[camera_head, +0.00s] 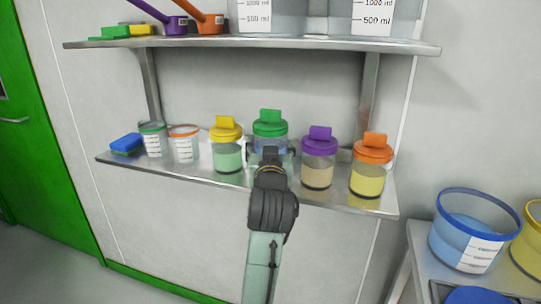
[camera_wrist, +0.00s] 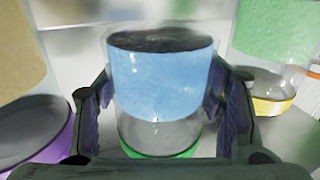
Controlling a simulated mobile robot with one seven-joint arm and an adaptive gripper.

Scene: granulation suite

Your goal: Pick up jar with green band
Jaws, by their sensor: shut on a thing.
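The jar with green band (camera_head: 270,128) has a green lid and blue contents and is upright among other lidded jars on the lower shelf. My gripper (camera_head: 270,158) reaches it from the front and hides its lower part in the head view. In the wrist view the picture is upside down: the jar (camera_wrist: 160,75) stands between the two fingers of my gripper (camera_wrist: 162,105), its green rim at the bottom edge. The fingers are shut on its sides. Whether its base touches the shelf cannot be told.
On the lower shelf (camera_head: 120,163), a yellow-lidded jar (camera_head: 227,148) is close on the left, and purple-lidded (camera_head: 318,160) and orange-lidded (camera_head: 371,165) jars are on the right. Two open cups and a blue sponge (camera_head: 126,144) are farther left. An upper shelf (camera_head: 250,44) hangs above.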

